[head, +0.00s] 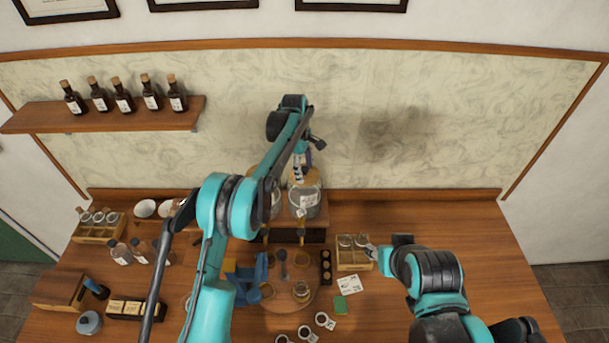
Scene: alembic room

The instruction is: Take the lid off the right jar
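The right jar (305,203) is a large clear glass vessel with a white label, standing at the back of the table. A tan lid (313,178) shows at its top, partly hidden by my gripper. The left jar (275,207) stands beside it, mostly hidden behind my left arm. My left gripper (298,174) points down just above the right jar, at its lid. Whether its fingers touch or grip the lid is too small to tell. My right gripper (371,252) is low at the right, beside a small wooden crate; its finger state is unclear.
Both jars stand on a wooden stand (312,235). The crate (354,265) holds small jars. A bottle shelf (150,119) hangs at the left. The table's right side is mostly clear.

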